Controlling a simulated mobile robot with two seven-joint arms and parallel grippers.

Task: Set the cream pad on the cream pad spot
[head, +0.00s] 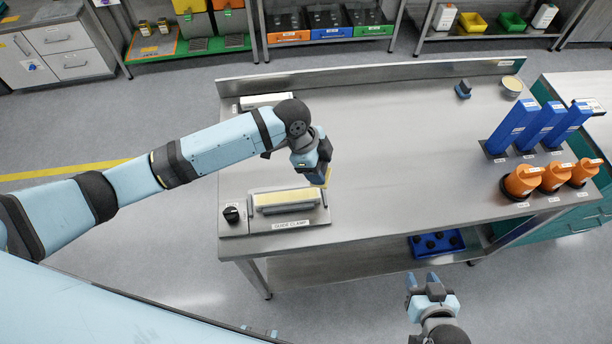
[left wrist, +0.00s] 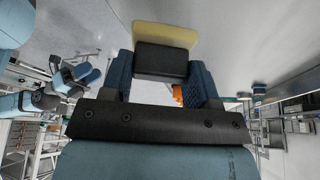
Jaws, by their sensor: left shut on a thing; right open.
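My left gripper (head: 322,174) is shut on the cream pad (head: 327,177), above the bench just right of and behind the guide clamp. In the left wrist view the pad (left wrist: 165,35) is a pale cream plate on a dark block (left wrist: 161,62), and the block sits between the two fingers. The guide clamp (head: 290,224) stands at the bench's front left with a cream strip (head: 287,196) along its top and a black knob (head: 232,214) at its left. I cannot tell which mark is the cream pad spot. My right gripper (head: 425,284) is open and empty, in front of the bench.
Blue upright holders (head: 513,128) and orange round parts (head: 523,181) stand at the bench's right. A small bowl (head: 511,86) and a blue item (head: 463,89) are at the back right. A white box (head: 266,101) is at the back left. The bench's middle (head: 410,140) is clear.

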